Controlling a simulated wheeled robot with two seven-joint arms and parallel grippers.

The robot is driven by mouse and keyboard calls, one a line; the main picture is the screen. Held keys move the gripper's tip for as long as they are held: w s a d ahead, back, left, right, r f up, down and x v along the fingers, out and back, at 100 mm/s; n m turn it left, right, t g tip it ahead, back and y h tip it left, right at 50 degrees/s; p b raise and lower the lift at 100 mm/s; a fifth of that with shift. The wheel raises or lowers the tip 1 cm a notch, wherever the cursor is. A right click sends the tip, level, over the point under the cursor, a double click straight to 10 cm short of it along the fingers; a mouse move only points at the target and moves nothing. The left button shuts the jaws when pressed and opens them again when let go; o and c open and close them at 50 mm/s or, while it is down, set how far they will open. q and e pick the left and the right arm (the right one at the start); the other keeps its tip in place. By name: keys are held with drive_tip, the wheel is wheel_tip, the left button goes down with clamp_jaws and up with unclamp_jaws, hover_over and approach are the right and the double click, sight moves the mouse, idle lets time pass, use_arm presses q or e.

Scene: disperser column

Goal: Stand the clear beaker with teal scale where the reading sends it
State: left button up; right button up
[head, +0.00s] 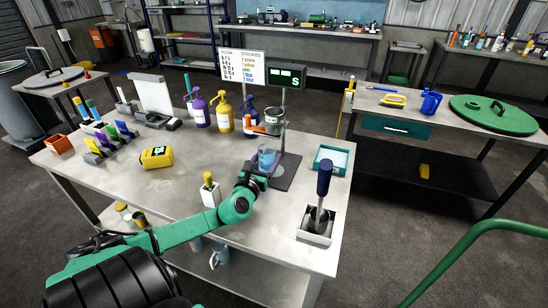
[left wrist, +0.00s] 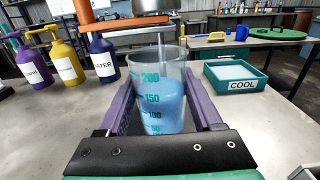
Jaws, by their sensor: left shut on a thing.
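The clear beaker with teal scale (head: 266,157) holds pale blue liquid. In the left wrist view the beaker (left wrist: 160,95) stands upright between the purple fingers of my left gripper (left wrist: 160,122), which is shut on it. In the head view my left gripper (head: 257,173) is at the left edge of the stand's dark base plate (head: 287,175); I cannot tell whether the beaker touches the plate. A metal cup (head: 273,119) is on the stand above. A display (head: 287,76) shows a green S. A chart (head: 242,66) is headed FLOW and STROKES. My right gripper is not in view.
A teal tray labelled COOL (left wrist: 238,78) is right of the beaker. Purple (head: 199,109), yellow (head: 222,113) and blue (head: 245,117) pump bottles stand behind left. A yellow device (head: 157,157) lies left. A dark-handled tool in a holder (head: 316,226) is front right.

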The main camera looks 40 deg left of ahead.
use_arm(q)
drive_tip(key=x, duration=0.5)
drive_tip(key=shift+w, duration=0.25)
drive_tip(key=shift+w+a+f+b, duration=0.1)
drive_tip(key=shift+f+b, duration=0.2)
drive_tip(key=shift+f, duration=0.55)
drive_tip(key=shift+w+f+b, duration=0.15)
drive_tip(key=shift+f+b, duration=0.15)
drive_tip(key=shift+f, duration=0.6)
drive_tip(key=shift+f, duration=0.2)
drive_tip(key=o, duration=1.5)
drive_tip(key=shift+r, duration=0.1)
drive_tip(key=shift+c, duration=0.2)
drive_tip(key=shift+r, duration=0.1)
